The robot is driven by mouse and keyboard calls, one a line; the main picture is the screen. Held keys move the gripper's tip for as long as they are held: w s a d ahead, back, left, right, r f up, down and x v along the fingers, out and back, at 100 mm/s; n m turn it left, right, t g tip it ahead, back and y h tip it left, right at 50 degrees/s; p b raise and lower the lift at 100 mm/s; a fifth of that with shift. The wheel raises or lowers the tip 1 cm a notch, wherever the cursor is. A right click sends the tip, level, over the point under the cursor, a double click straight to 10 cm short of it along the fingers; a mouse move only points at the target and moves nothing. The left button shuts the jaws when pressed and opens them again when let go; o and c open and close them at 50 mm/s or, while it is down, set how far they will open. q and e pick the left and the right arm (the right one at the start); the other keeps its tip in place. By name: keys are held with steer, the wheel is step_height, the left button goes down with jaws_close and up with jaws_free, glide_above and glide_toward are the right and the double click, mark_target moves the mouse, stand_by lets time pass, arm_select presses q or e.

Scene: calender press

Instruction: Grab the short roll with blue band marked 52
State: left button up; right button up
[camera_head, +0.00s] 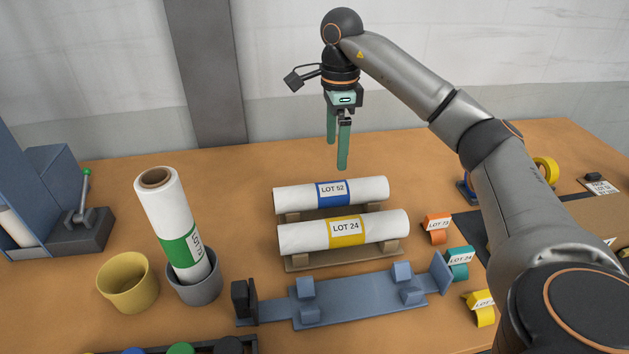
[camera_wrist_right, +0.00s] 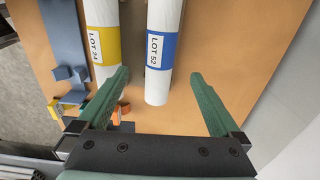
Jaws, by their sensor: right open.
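The white roll with the blue band marked LOT 52 (camera_head: 360,192) lies on its side on a wooden cradle, behind a second roll. In the right wrist view the LOT 52 roll (camera_wrist_right: 158,84) lies below, between the lines of the two fingers. My right gripper (camera_head: 337,152) is open and empty, pointing down above and behind the LOT 52 roll, apart from it. Its green fingers also show in the right wrist view (camera_wrist_right: 160,95). My left gripper is not in view.
The yellow-banded LOT 24 roll (camera_head: 380,231) lies just in front, parallel. A blue stand (camera_head: 358,298) is nearer. A green-banded roll (camera_head: 160,205) leans upright in a grey cup (camera_head: 194,292) beside a yellow cup (camera_head: 128,287). Coloured tags (camera_head: 458,258) lie right.

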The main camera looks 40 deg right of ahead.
mark_target(334, 184)
step_height(334, 184, down, 6)
steer(key=shift+s+f+b, duration=0.15)
steer(key=shift+f+b, duration=0.05)
steer(key=shift+b, duration=0.4)
steer(key=shift+w+f, duration=0.2)
steer(key=shift+f, duration=2.75)
steer(key=shift+c, duration=0.4)
jaws_close()
